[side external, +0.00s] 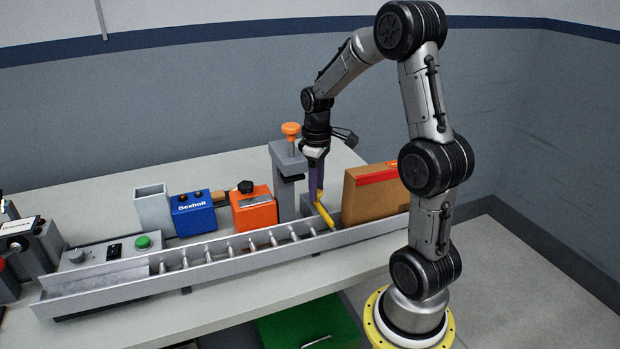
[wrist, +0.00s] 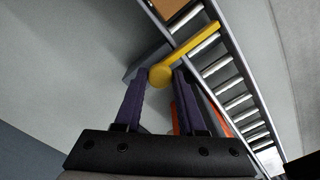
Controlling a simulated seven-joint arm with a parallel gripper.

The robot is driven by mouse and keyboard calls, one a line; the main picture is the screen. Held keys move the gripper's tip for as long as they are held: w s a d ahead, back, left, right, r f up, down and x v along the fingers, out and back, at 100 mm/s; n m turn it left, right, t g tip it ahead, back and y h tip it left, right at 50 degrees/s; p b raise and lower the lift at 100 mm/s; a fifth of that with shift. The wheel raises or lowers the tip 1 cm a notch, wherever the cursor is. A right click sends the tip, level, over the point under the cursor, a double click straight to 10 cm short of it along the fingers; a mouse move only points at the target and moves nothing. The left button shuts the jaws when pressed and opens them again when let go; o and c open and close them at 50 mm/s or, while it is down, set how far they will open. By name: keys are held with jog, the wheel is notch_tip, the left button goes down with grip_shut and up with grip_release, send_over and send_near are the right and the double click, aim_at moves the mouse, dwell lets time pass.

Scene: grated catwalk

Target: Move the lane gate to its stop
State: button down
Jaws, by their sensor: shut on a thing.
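The lane gate (side external: 325,214) is a yellow bar lying slantwise over the right part of the roller lane (side external: 180,278). In the wrist view the gate (wrist: 198,42) reaches across the rollers and ends in a round yellow knob beside the lane. My gripper (side external: 317,197) points down at the gate's far end. Its two purple fingers, seen in the wrist view (wrist: 163,76), stand on either side of the knob and are shut on it. I cannot make out the stop with certainty.
A brown box with red tape (side external: 370,200) stands on the lane just right of the gate. A grey clamp post with an orange knob (side external: 288,165) stands close left of my gripper. Orange (side external: 254,210) and blue (side external: 193,214) boxes stand behind the lane.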

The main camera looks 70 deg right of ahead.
aim_at(319, 194)
jog(key=shift+s+a, duration=0.5)
jog(key=c, duration=0.5)
grip_release()
notch_tip(319, 194, up, 14)
dwell(0.3)
jog(key=s+a+f+t, duration=0.1)
jog(key=s+a, duration=0.4)
jog(key=a, duration=0.5)
jog(key=s+a+f+t, duration=0.2)
jog(key=s+a+t, duration=0.2)
jog(key=a, duration=0.6)
jog(key=shift+s+t, duration=0.3)
jog(key=shift+s, duration=0.3)
